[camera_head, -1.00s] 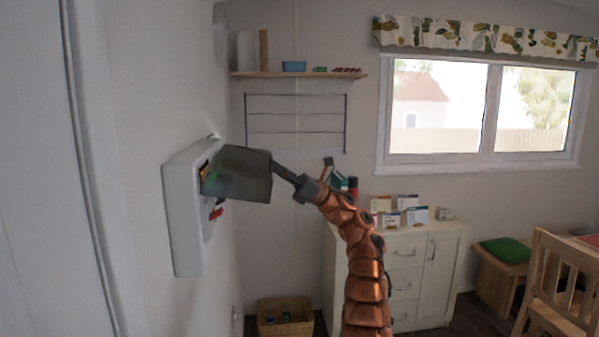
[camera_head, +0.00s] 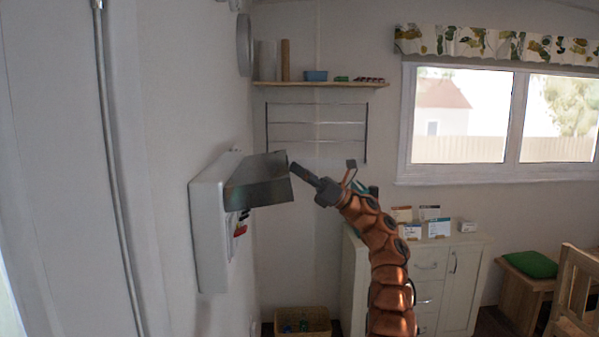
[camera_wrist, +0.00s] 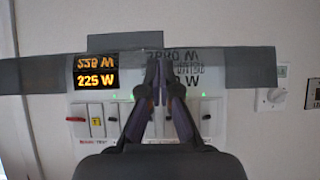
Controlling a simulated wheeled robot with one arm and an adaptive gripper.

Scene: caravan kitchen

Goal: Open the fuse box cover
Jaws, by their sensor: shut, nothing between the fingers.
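The white fuse box (camera_head: 207,230) is mounted on the left wall. Its smoky grey cover (camera_head: 262,185) is swung up and sticks out from the box, so the front below is exposed. In the wrist view the cover (camera_wrist: 250,68) shows nearly edge-on as a grey band, with the fuse box front (camera_wrist: 95,112), switches and an orange-digit display around it. My gripper (camera_head: 293,168) is at the cover's outer edge in the head view; contact cannot be told. Its fingers (camera_wrist: 157,72) are shut with nothing between them and hide part of the front.
A wall shelf (camera_head: 320,84) and folded rack (camera_head: 317,135) are on the back wall. A white cabinet (camera_head: 430,270) with small boxes stands behind my arm, and a basket (camera_head: 303,323) sits on the floor.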

